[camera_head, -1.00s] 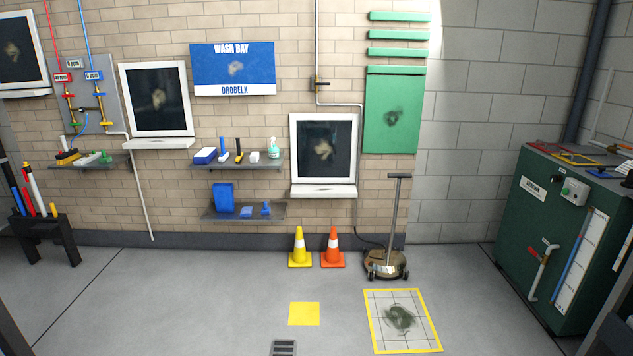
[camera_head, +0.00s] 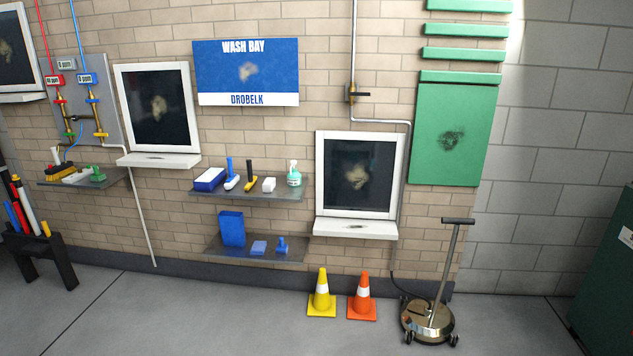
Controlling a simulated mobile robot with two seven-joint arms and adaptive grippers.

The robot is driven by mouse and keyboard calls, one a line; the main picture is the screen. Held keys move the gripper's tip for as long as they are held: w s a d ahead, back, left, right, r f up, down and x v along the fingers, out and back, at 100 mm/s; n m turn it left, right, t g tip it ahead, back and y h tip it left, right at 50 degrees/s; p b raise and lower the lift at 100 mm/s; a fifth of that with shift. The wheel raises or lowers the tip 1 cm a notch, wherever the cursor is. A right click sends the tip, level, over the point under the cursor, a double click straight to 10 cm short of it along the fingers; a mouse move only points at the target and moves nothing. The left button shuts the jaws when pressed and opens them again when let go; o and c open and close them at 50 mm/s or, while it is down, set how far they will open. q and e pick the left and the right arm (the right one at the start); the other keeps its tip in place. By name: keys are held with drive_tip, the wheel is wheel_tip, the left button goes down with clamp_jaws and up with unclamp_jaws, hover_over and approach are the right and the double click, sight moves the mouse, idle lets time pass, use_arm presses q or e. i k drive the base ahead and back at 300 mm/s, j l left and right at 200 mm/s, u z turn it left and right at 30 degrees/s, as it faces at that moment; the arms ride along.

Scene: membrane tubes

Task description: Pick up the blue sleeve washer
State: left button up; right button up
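On the upper grey wall shelf a blue-handled tool with a pale head (camera_head: 231,175) stands upright. It looks like the blue sleeve washer, but it is too small to be sure. Beside it on its right is a similar tool with a black handle and yellow head (camera_head: 250,177). A blue and white block (camera_head: 209,179) is on its left. A small blue piece with a short upright stem (camera_head: 282,245) sits on the lower shelf. Neither of my grippers is in view.
The upper shelf (camera_head: 270,196) also holds a white block (camera_head: 269,185) and a green bottle (camera_head: 294,174). A yellow cone (camera_head: 321,298), an orange cone (camera_head: 362,300) and a wheeled floor cleaner (camera_head: 428,322) stand at right. The floor below the shelves is clear.

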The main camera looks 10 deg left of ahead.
sight(233, 179)
drive_tip(key=i+u, duration=0.3)
drive_tip(key=i, duration=0.4)
drive_tip(key=i+u, duration=0.35)
drive_tip(key=i, duration=0.35)
drive_tip(key=i+j+z, duration=0.2)
drive_tip(key=i, duration=0.35)
drive_tip(key=i+j+z, duration=0.2)
drive_tip(key=i+j, duration=0.25)
drive_tip(key=i, duration=0.05)
